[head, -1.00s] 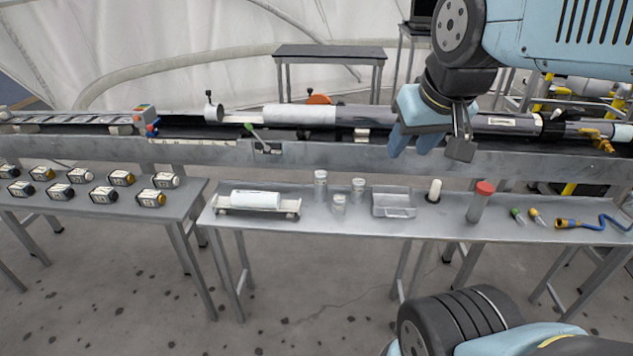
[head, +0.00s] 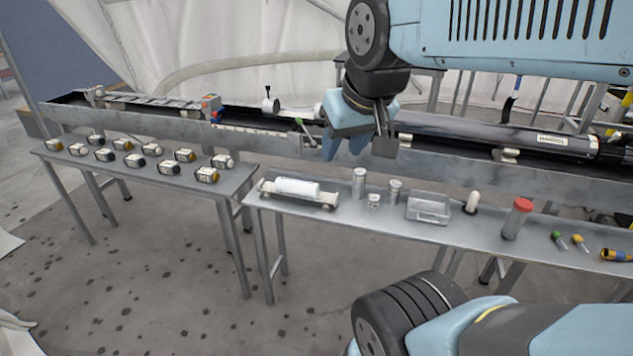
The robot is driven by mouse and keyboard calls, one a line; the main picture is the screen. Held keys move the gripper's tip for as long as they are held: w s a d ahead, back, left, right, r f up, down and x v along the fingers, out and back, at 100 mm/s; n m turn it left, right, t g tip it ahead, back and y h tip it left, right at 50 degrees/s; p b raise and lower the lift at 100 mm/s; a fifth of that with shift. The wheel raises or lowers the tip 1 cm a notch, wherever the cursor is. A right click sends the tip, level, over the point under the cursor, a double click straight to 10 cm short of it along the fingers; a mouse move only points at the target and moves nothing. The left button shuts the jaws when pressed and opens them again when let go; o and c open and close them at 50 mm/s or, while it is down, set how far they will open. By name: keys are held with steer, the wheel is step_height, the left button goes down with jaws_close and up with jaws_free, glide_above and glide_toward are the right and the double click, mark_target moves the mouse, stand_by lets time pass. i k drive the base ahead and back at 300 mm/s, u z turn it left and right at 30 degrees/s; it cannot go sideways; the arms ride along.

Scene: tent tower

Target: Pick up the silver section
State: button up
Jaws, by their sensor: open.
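I cannot tell for certain which thing is the silver section. A long silver-grey tube (head: 500,134) with a pale label lies along the metal trough (head: 455,160). A white cylinder (head: 297,187) lies in a pale cradle (head: 325,202) on the near table. My gripper (head: 343,148), with blue fingers, is open and looks empty. In the picture it overlaps the trough and hides part of the tubes there. Whether it touches anything cannot be told.
The near table (head: 455,234) also holds several clear jars, a clear box (head: 428,208), a red-capped tube (head: 517,218) and small coloured tools. The left table (head: 150,185) carries several small boxed units. A dark bench stands behind.

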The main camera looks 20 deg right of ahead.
mark_target(359, 182)
steer(key=z, duration=0.4)
steer(key=i, duration=0.15)
steer(key=u, duration=2.7)
steer(key=k, duration=1.65)
steer(key=z, duration=1.2)
steer(key=i, duration=0.7)
steer(key=z, duration=0.05)
